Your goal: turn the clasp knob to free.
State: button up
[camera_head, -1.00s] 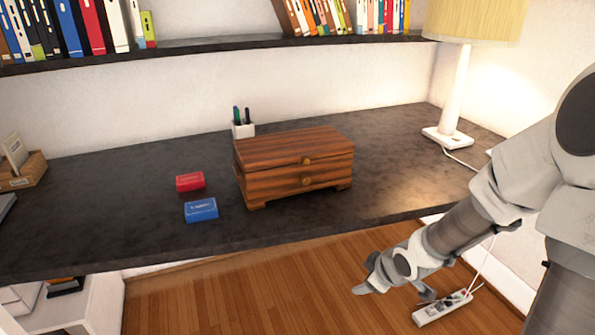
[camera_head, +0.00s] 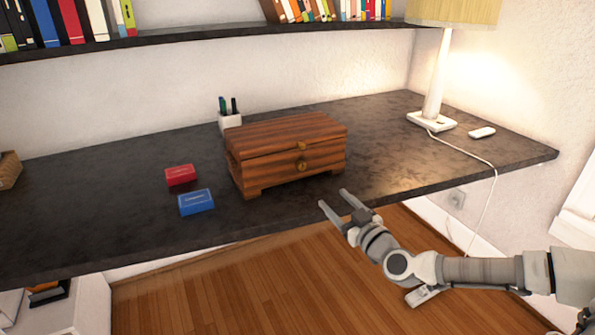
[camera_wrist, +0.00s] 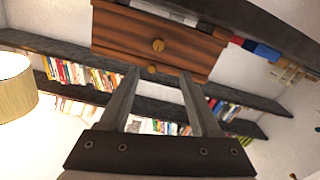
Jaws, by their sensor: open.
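The wooden box (camera_head: 287,160) sits closed on the dark desk. Its front carries two brass fittings: an upper one (camera_head: 301,146) at the lid seam and a round knob (camera_head: 302,164) below it. I cannot tell which is the clasp knob or how it is turned. My gripper (camera_head: 334,199) is open and empty, in front of the box near the desk's front edge, fingers toward the box and apart from it.
A red box (camera_head: 180,175) and a blue box (camera_head: 196,202) lie left of the wooden box. A pen cup (camera_head: 230,121) stands behind it. A lamp (camera_head: 433,115) with a cord stands at the right.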

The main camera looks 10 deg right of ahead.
aim_at(303, 167)
jog(key=b+x, duration=0.2)
jog(key=x, duration=1.5)
jog(key=shift+w, duration=0.2)
grip_shut()
